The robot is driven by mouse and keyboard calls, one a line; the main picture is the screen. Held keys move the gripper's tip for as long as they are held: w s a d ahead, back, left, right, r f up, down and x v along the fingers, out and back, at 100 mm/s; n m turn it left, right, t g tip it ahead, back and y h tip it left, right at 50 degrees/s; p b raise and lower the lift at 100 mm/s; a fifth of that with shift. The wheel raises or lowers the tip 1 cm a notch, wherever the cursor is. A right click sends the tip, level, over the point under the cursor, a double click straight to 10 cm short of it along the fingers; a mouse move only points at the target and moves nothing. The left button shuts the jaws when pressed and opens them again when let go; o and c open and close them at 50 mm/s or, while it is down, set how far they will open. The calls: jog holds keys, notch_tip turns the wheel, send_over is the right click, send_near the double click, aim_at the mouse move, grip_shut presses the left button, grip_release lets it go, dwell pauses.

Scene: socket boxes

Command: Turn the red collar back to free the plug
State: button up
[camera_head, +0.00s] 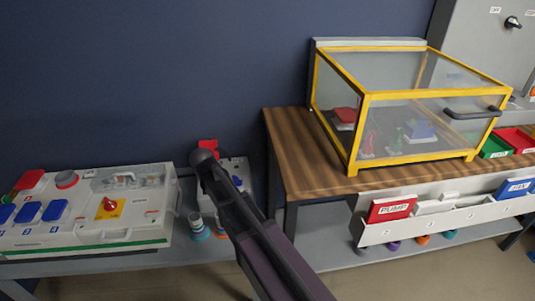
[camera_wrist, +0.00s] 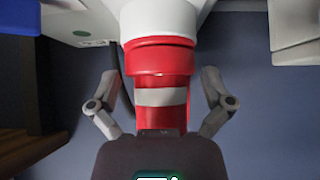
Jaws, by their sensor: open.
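In the wrist view a red collar (camera_wrist: 160,57) sits around the end of a white socket neck (camera_wrist: 158,20). A red plug body (camera_wrist: 174,118) with a pale grey band (camera_wrist: 161,97) extends from the collar toward my gripper (camera_wrist: 159,76). My gripper is open, with one finger on each side of the plug and visible gaps on both sides. The fingertips are near the collar's lower edge. In the head view my arm covers part of a small white socket box (camera_head: 236,170), and the red collar and my fingers cannot be made out.
A larger white switch box (camera_head: 120,232) stands left on the grey bench. Teal (camera_head: 196,226) and orange (camera_head: 222,234) socket ends hang below the small box. To the right is a wooden table (camera_head: 290,150) with a yellow-framed clear case (camera_head: 357,120). A dark cable (camera_wrist: 128,80) runs beside the left finger.

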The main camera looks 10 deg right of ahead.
jog(key=shift+w+a+m+g+h, duration=0.15)
jog(key=shift+m+g+h, duration=0.1)
jog(key=shift+m+h, duration=0.85)
jog(key=shift+a+m+g+h, duration=0.1)
jog(key=shift+m+g+h, duration=0.15)
jog(key=shift+m+h, duration=0.8)
jog(key=d+p+v, duration=0.1)
jog(key=p+v, duration=0.9)
jog(key=v, duration=0.4)
jog(key=s+d+r+n+g+p, duration=0.1)
jog(key=s+d+r+g+p, duration=0.1)
jog(key=d, duration=0.5)
jog(key=s+d+r+n+g+y+p, duration=0.1)
jog(key=s+d+r+g+p, duration=0.1)
jog(key=s+d+p, duration=0.3)
jog(key=s+d+r+n+g+y+p, duration=0.1)
jog(key=s+d+r+p, duration=0.3)
jog(key=d, duration=0.6)
jog(key=shift+s+d+g+p, duration=0.2)
jog(key=shift+d+g+p, duration=0.15)
jog(key=shift+g+p, duration=0.45)
jog(key=shift+y, duration=0.25)
jog(key=shift+r, duration=0.1)
